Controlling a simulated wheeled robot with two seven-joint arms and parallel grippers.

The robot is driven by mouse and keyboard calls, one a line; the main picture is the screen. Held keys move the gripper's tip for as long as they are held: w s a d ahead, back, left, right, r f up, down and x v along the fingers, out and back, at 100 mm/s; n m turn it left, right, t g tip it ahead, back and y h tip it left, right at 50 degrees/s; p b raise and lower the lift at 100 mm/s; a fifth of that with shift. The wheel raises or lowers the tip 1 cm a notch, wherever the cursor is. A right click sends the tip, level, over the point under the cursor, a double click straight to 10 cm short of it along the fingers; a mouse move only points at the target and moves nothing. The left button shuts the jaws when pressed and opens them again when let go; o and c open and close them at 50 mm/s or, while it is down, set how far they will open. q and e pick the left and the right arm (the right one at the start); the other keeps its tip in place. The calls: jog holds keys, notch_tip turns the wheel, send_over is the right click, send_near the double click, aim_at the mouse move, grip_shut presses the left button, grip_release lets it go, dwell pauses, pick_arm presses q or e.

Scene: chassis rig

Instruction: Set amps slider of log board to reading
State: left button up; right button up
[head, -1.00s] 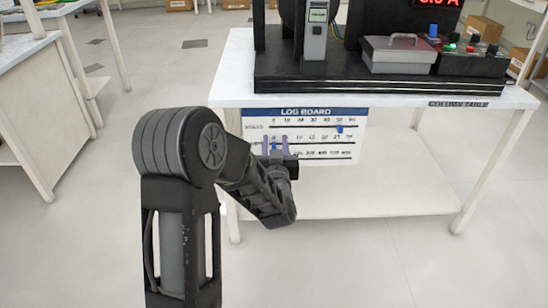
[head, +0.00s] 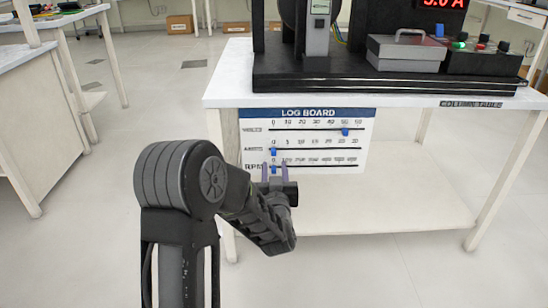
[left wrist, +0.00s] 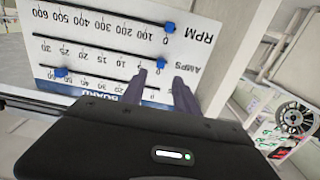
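The white log board (head: 318,170) with a blue header hangs on the front of the table. Its amps slider (head: 273,152) is a blue knob at the 0 end of the middle scale. In the left wrist view the board is upside down, and the amps slider (left wrist: 160,62) shows just beyond my fingertips, roughly in line with the gap. My left gripper (head: 274,166) is open, its two purple fingers apart and empty; they also show in the left wrist view (left wrist: 160,75). Contact with the board cannot be told. My right gripper is out of view.
The volts slider (head: 345,132) is near 50; the RPM slider (head: 273,170) is at 0. A red amps display (head: 441,3), cut off at the top, seems to read 3.0 or 5.0 A. The table (head: 225,103) carries a black rig and a grey box (head: 405,54).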

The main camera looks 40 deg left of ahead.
aim_at(275, 153)
pick_arm(q)
jog(key=b+x, duration=0.1)
jog(key=x, duration=0.5)
jog(key=shift+f+b, duration=0.15)
jog(key=shift+b, duration=0.25)
jog(key=shift+w+a, duration=0.35)
jog(key=shift+c, duration=0.2)
grip_shut()
jog(key=shift+w+d, duration=0.1)
jog(key=shift+d, duration=0.05)
dwell(0.4)
